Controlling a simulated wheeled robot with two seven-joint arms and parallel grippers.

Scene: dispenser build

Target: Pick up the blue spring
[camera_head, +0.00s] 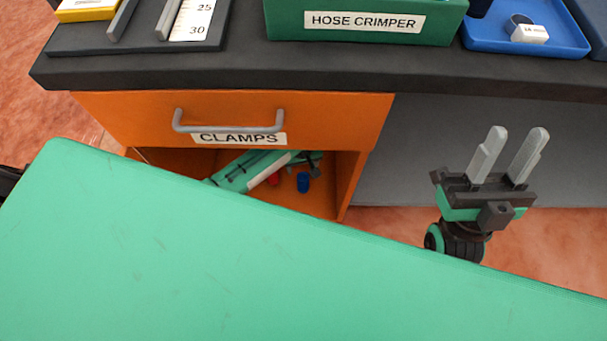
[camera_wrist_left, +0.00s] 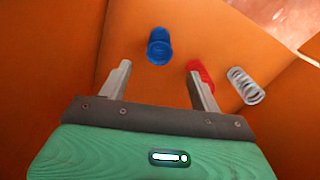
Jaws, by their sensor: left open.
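The blue spring (camera_head: 303,182) stands on the orange floor of the open compartment below the drawer. It also shows in the left wrist view (camera_wrist_left: 159,46), ahead of and between the fingertips, apart from them. My left gripper (camera_wrist_left: 160,72) is open, with nothing between its fingers; in the head view it is small and partly hidden inside the compartment. My right gripper (camera_head: 508,152) is open and empty, fingers pointing up, in front of the grey panel to the right.
A red spring (camera_wrist_left: 204,74) is partly behind the right finger in the left wrist view. A silver spring (camera_wrist_left: 243,86) lies further right. Orange walls enclose the compartment. The drawer labelled CLAMPS (camera_head: 300,108) is above it; a green hose crimper box (camera_head: 365,33) stands on the dark worktop.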

